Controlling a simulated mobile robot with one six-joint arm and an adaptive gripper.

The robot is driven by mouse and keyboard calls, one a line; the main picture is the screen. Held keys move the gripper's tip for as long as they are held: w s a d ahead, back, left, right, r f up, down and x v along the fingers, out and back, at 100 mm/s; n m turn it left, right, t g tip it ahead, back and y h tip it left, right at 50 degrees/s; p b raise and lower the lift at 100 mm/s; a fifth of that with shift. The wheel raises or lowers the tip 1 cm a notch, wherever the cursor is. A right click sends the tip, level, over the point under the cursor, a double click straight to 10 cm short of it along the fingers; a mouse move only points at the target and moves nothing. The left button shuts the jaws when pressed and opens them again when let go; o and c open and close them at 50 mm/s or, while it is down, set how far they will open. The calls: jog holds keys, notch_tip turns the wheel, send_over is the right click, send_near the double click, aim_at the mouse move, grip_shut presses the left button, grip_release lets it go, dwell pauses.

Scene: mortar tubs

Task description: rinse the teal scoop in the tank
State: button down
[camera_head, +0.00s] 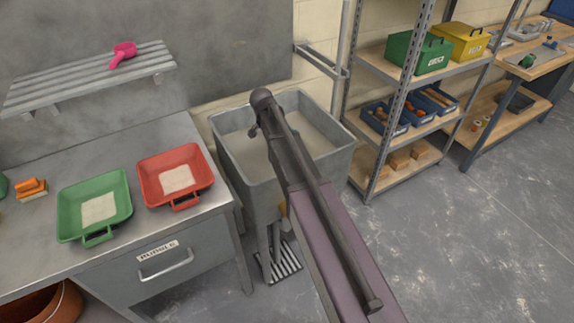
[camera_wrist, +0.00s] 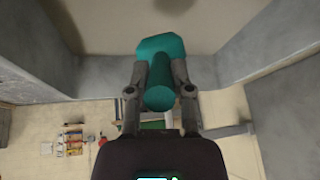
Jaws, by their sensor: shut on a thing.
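The teal scoop (camera_wrist: 160,50) is held between the two fingers of my gripper (camera_wrist: 160,72) in the wrist view, its round handle end toward the camera. The grey tank (camera_head: 350,150) stands right of the bench in the head view, with a pale beige surface (camera_head: 322,137) inside. My arm reaches over the tank and hides most of the gripper and scoop there; only a small teal bit (camera_head: 295,131) shows. In the wrist view, grey tank walls (camera_wrist: 105,75) rise around the scoop. I cannot tell whether the scoop touches the pale surface.
Left of the tank, a bench (camera_head: 130,160) carries a green tray (camera_head: 67,215) and a red tray (camera_head: 150,185). A pink scoop (camera_head: 123,54) lies on a slatted wall shelf (camera_head: 60,90). A metal rack (camera_head: 362,180) stands close on the right. Floor is clear farther right.

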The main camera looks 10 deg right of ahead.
jog(key=shift+r+p, duration=4.75)
jog(key=shift+r, duration=0.25)
notch_tip(320, 180, up, 4)
jog(key=p, duration=0.4)
jog(key=shift+f, duration=0.1)
jog(key=shift+w+f+b, duration=0.1)
jog(key=shift+f+b, duration=0.5)
jog(key=shift+b, duration=0.1)
